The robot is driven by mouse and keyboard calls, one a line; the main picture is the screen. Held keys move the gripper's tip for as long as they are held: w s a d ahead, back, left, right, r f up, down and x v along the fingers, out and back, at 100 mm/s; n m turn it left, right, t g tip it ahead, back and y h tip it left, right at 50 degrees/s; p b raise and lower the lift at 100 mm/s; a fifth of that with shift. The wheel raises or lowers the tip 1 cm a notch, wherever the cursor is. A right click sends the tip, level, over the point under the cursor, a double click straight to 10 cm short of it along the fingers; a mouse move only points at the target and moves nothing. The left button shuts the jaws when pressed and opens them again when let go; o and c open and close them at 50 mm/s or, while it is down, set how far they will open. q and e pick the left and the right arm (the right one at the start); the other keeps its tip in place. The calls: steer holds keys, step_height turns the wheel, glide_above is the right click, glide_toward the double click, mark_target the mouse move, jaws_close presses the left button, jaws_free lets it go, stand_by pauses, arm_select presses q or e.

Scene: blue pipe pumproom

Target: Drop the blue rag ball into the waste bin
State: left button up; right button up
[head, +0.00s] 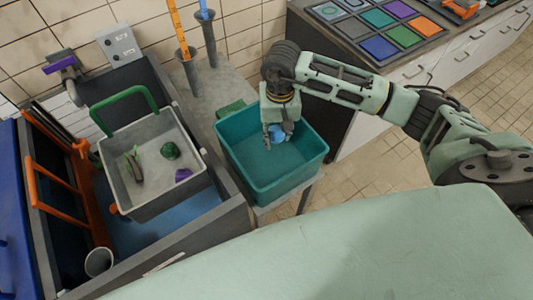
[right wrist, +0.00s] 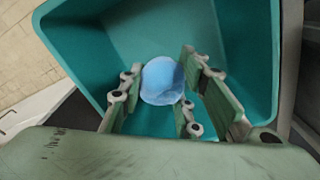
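The blue rag ball (head: 277,132) is at the fingertips of my right gripper (head: 278,133), over the inside of the teal bin (head: 262,186). In the right wrist view the ball (right wrist: 162,81) sits between the fingertips of my right gripper (right wrist: 161,75), with a finger against each side. The fingers point down into the teal bin (right wrist: 95,55), whose walls and floor show around the ball. The ball appears to be above the bin floor; the exact height is hard to tell. My left gripper is not in view.
A grey tub (head: 160,205) with a green handle and several small items stands in the sink (head: 215,222) left of the bin. Two dark holders (head: 206,45) with upright handles stand behind. A counter (head: 420,60) with coloured squares is at the back right.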

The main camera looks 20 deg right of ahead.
steer(key=o, duration=0.5)
step_height(320, 180, up, 12)
stand_by(0.5)
stand_by(0.4)
